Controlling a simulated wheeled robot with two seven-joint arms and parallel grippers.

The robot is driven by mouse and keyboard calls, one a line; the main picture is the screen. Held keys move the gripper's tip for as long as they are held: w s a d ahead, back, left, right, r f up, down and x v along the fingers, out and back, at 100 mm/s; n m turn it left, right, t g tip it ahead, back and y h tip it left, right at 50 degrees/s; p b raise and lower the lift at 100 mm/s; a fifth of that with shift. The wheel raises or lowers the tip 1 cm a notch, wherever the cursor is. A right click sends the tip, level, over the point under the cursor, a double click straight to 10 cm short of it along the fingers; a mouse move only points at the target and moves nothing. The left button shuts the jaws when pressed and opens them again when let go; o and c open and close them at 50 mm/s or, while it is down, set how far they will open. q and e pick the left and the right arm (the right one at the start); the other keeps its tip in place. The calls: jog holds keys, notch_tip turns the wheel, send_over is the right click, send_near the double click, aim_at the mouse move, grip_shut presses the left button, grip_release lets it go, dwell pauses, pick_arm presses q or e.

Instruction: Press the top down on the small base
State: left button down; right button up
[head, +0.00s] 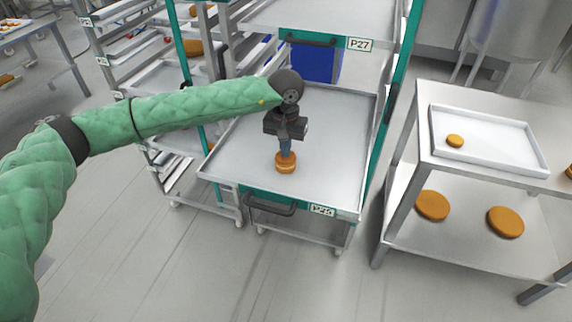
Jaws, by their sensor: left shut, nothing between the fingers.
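A small orange-brown round (286,166) sits on the grey metal tray shelf (236,160) of the trolley labelled P26 or similar. It looks like two layers, a top on a base, with a thin line between them. My left gripper (285,150) points straight down over it, shut and empty. Its fingertips are at the upper face of the round and seem to touch it; the fingers hide part of that face. My right gripper is not in view.
A steel table (488,170) at the right holds a white tray (505,155) with another small round (455,141). Two larger rounds (432,205) lie on its lower shelf. A blue crate (316,62) stands behind the trolley shelf. The shelf around the small round is clear.

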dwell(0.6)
pick_arm(q)
notch_tip(320, 180, up, 8)
jog(key=shift+b, duration=0.3)
dwell(0.9)
dwell(0.4)
